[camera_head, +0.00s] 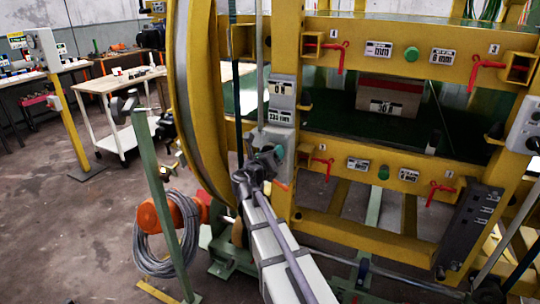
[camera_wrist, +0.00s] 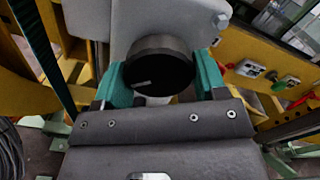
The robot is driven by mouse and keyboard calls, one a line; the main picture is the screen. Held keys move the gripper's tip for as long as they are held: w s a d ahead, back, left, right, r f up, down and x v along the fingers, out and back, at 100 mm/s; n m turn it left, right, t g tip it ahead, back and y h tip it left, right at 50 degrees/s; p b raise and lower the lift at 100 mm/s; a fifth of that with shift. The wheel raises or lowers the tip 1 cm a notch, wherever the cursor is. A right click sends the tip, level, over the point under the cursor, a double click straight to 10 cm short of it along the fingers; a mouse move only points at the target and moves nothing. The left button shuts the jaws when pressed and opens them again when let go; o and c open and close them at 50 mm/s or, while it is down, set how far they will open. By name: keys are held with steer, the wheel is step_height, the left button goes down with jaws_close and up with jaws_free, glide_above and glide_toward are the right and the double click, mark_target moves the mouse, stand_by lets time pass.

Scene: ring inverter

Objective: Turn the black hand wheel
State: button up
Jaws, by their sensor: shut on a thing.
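The black hand wheel (camera_wrist: 160,66) is a short round knob in the middle of the wrist view, mounted on a light grey housing. My gripper (camera_wrist: 160,78) has a green finger on each side of the wheel and is shut on it. In the head view my gripper (camera_head: 268,158) is at the front of the yellow frame, just below a grey box with labels (camera_head: 281,100). The wheel is hidden there behind my gripper and arm.
The large yellow ring frame (camera_head: 200,100) stands behind my gripper. Red clamps (camera_head: 335,55) and green buttons (camera_head: 411,54) line its bars. A green post (camera_head: 160,200) and an orange reel with grey hose (camera_head: 165,230) stand left. The floor farther left is open.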

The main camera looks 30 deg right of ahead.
steer(key=shift+n, duration=1.1)
steer(key=o, duration=0.9)
steer(key=shift+o, duration=0.2)
steer(key=v, duration=1.1)
